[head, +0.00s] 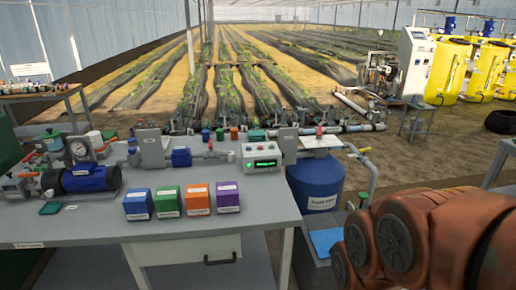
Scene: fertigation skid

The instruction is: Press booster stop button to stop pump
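A light grey control box (263,157) with a lit green display stands at the right rear part of the grey bench. Small buttons show on its upper face, but they are too small for me to read which is the stop button. A blue pump (90,178) with a round gauge (79,149) above it lies at the left of the bench, joined to pipework. My gripper is not in view. Large orange-brown rounded links at the lower right look like my own arm, to the right of the bench and well apart from the control box.
Blue, green, orange and purple boxes (197,199) stand in a row on the bench (90,225), in front of the control box. A blue tank (316,184) and pipes stand right of it. The bench's front right corner is clear.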

